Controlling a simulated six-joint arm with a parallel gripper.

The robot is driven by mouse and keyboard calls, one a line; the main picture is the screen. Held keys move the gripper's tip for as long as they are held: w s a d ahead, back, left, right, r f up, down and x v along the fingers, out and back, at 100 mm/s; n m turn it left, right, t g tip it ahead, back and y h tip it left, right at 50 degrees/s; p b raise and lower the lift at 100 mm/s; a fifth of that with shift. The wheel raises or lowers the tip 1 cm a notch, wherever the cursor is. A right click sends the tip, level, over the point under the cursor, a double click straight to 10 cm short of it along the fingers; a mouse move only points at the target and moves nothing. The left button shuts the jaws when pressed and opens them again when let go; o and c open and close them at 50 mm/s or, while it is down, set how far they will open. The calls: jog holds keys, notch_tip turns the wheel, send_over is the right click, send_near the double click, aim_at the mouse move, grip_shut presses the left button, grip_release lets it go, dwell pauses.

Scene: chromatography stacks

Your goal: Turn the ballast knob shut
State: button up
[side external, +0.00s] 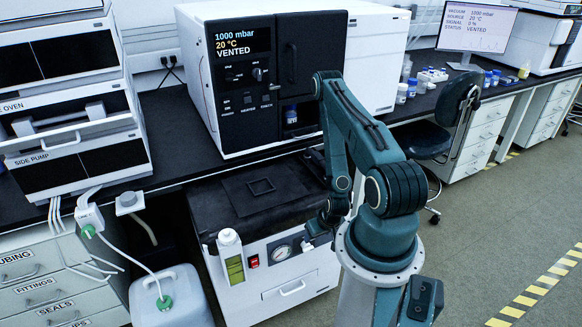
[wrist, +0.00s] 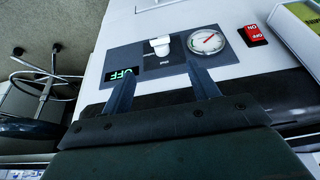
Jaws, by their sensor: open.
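The white knob (wrist: 159,46) sits on the dark panel of the pump's front face, next to a round gauge (wrist: 207,41). In the wrist view it lies just beyond and between the fingertips of my gripper (wrist: 161,68). The fingers are apart, with nothing between them, and do not appear to touch the knob. A small green lit display (wrist: 122,74) shows by the left finger and is partly hidden. In the side view my gripper (side external: 318,232) is close to the panel. The knob is small there, and its exact angle is hard to read.
A red rocker switch (side external: 253,261) and a bottle with a yellow-green window (side external: 231,258) are left of the gauge on the pump front (side external: 283,285). A white jug (side external: 172,298) with tubing stands further left. A stool (side external: 440,125) stands behind my arm.

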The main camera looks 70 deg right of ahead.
aim_at(308, 248)
jog(key=x, duration=1.2)
jog(key=shift+f, duration=0.15)
jog(key=c, duration=1)
